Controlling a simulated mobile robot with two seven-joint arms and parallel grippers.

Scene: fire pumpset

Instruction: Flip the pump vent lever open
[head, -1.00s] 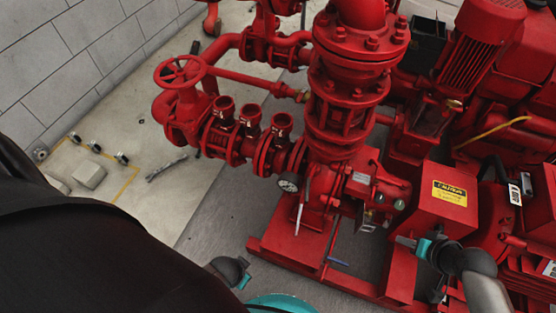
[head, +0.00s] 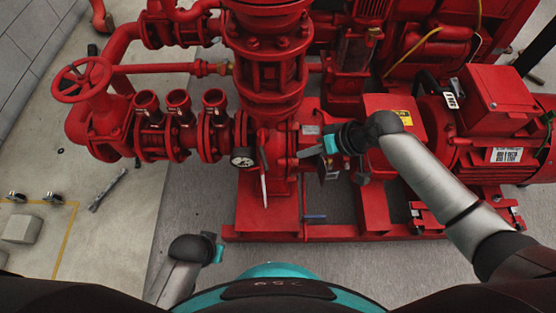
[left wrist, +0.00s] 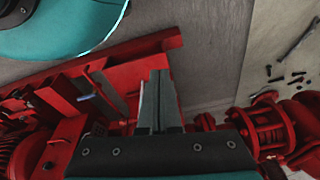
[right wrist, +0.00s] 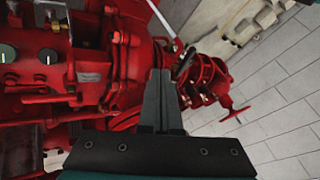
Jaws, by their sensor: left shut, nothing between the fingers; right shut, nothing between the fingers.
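A white rod near the top of the right wrist view (right wrist: 160,16) appears to be the same lever. My right gripper (head: 306,152) is shut and empty, right of the lever, pointing left at the casing; I cannot tell whether it touches. My left gripper (head: 210,238) is shut and empty, low and left of the pump base. Its fingers show in the left wrist view (left wrist: 160,76).
A blue-handled valve (head: 314,216) sits low by the base rail. A red box with a yellow label (head: 388,122) and the red motor (head: 495,150) stand right. Red pipework with a handwheel (head: 81,80) is left.

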